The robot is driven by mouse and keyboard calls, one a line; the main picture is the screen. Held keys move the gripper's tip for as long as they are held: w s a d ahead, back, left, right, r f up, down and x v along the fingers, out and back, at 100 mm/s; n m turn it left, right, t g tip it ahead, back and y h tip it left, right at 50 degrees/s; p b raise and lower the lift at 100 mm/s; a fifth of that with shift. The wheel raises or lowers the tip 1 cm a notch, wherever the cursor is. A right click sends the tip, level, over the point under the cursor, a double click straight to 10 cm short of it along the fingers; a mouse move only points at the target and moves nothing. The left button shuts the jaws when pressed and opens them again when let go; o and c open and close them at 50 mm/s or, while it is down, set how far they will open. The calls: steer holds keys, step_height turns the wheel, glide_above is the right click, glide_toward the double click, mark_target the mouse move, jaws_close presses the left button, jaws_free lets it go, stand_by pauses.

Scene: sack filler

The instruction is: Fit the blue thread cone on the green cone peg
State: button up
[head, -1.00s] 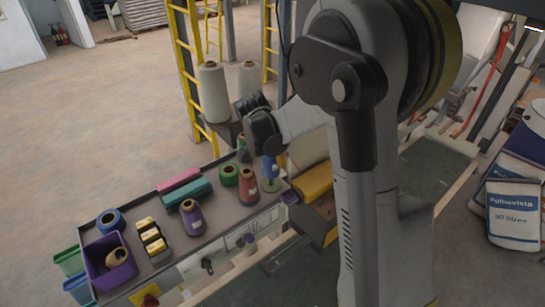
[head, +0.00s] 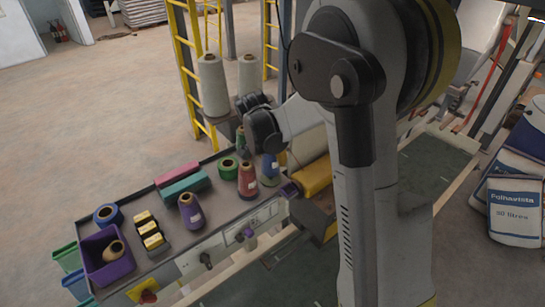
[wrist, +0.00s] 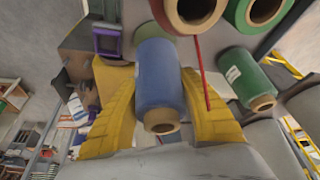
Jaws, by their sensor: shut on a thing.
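The blue thread cone (wrist: 160,85) is between the yellow fingers of my gripper (wrist: 160,110) in the wrist view, which are shut on it. In the head view the blue cone (head: 270,170) stands about upright at the right end of the grey bench, beside the red cone. A pale green round part (wrist: 158,24), probably the base of the green cone peg, shows just beyond the cone's far end. The peg's shaft is not visible; whether it is inside the cone, and whether the cone touches the base, I cannot tell.
Close by are a red cone (head: 247,182), a green spool (head: 228,167) and a dark green cone (wrist: 245,80). A purple cone (head: 191,211), yellow-topped blocks (head: 149,232) and a purple bin (head: 88,263) stand farther left on the bench (head: 215,218). A thin red rod (wrist: 202,75) passes near the cone.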

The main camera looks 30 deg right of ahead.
steer(key=shift+f+b, duration=1.2)
steer(key=shift+f, duration=0.25)
steer(key=o, duration=1.2)
steer(key=shift+o, duration=0.2)
